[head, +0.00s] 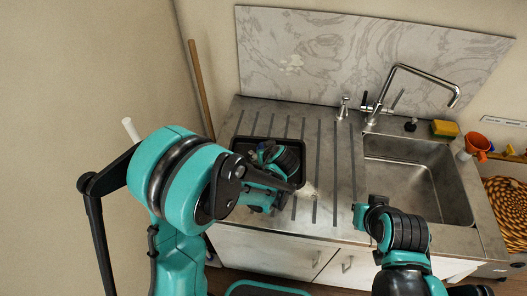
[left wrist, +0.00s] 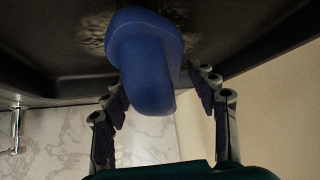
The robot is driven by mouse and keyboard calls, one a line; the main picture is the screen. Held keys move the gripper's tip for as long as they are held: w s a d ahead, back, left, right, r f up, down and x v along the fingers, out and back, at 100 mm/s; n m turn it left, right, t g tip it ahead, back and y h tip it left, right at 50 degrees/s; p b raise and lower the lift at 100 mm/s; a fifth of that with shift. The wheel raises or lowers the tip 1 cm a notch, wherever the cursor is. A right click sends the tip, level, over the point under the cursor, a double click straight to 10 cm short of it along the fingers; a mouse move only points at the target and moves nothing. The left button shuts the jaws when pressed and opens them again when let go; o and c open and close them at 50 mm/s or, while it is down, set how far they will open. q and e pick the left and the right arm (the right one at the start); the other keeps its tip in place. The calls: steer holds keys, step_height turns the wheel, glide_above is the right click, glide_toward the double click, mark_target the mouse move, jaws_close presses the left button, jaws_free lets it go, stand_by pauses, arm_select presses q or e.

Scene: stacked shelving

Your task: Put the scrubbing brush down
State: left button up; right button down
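The blue scrubbing brush (left wrist: 148,70) shows in the left wrist view, its rounded handle pointing toward the camera. Pale bristle-like patches show behind it, against a dark tray surface. My left gripper (left wrist: 160,98) has its fingers spread on either side of the handle; a small gap shows on the right side, while the left pad overlaps the handle's edge. In the head view my left gripper is over the black tray (head: 240,143), and my own arm hides the brush. My right gripper (head: 361,216) is above the counter's front edge, left of the sink; its fingers are unclear.
The sink (head: 408,178) with a tall faucet (head: 412,70) is right of the ribbed counter (head: 325,165). A yellow-green sponge (head: 444,128) and an orange cup (head: 477,144) stand at the far right. A marble panel (head: 330,50) rises behind.

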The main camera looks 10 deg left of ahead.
arm_select(q)
steer(key=shift+r, duration=0.1)
steer(key=shift+r+p, duration=0.25)
steer(key=shift+p, duration=0.05)
steer(key=p+v, duration=0.3)
steer(key=v, duration=0.8)
steer(key=shift+s+r, duration=0.2)
steer(key=s+a+r+m+h, duration=0.2)
steer(key=s+a+r, duration=0.1)
steer(key=s+a, duration=0.2)
steer(key=s+a+r+m+g+h, duration=0.1)
steer(key=s+a+r+m+h, duration=0.1)
steer(key=s+a, duration=0.3)
steer(key=s+r+m, duration=0.1)
steer(key=s, duration=0.3)
steer(key=shift+s+a+r+m, duration=0.25)
steer(key=shift+s+m, duration=0.05)
steer(key=shift+s, duration=0.05)
